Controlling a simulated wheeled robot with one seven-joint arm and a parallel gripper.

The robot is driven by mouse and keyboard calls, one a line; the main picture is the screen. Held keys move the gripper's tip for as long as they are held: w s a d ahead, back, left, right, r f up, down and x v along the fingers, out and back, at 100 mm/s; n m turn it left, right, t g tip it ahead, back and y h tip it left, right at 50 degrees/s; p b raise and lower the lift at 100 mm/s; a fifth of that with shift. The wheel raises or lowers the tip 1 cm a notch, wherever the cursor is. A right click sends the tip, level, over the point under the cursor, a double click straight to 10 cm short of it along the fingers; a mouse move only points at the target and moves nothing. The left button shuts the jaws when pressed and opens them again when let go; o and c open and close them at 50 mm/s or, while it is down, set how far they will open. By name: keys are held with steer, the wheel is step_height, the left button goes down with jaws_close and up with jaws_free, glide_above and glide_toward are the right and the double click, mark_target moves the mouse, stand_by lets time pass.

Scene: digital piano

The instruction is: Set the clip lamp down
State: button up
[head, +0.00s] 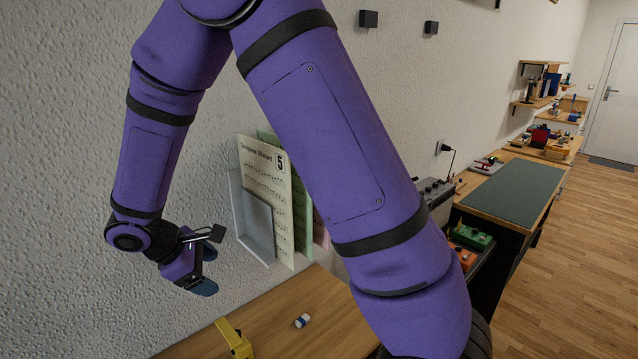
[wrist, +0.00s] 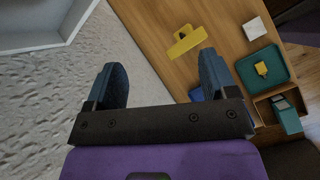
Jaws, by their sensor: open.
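My gripper (head: 206,271) is open and empty at the left of the head view, near the wall and above the wooden table (head: 290,302). In the wrist view its two dark blue fingers stand wide apart with nothing between them (wrist: 160,75). A yellow clip-shaped thing (head: 236,341) stands on the table below and to the right of my gripper. It also shows in the wrist view (wrist: 187,43), beyond the fingertips and apart from them. It may be the clip lamp; I see no other lamp.
A grey holder (head: 258,222) with sheet music (head: 267,187) is on the wall beside my gripper. A small blue-and-white cylinder (head: 303,321) lies on the table. The wrist view shows a green tray (wrist: 244,74), a white block (wrist: 255,28) and a partly hidden blue thing (wrist: 196,94).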

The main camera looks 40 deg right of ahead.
steer(key=s+d+r+m+y, duration=0.1)
steer(key=s+d+r+m, duration=0.1)
steer(key=r, duration=0.3)
steer(key=s+d+r+m+y, duration=0.1)
steer(key=s+d+r+m, duration=0.15)
steer(key=r, duration=0.25)
steer(key=s+d+r+m+t+y, duration=0.2)
steer(key=s+d+r+m+t, duration=0.1)
steer(key=s+r, duration=0.4)
steer(key=s+d+r+m+t+y, duration=0.2)
steer(key=s+r, duration=0.4)
steer(key=s, duration=0.5)
steer(key=shift+d+r+m+t+y, duration=0.4)
steer(key=shift+d+m+t, duration=0.2)
steer(key=shift+m, duration=0.65)
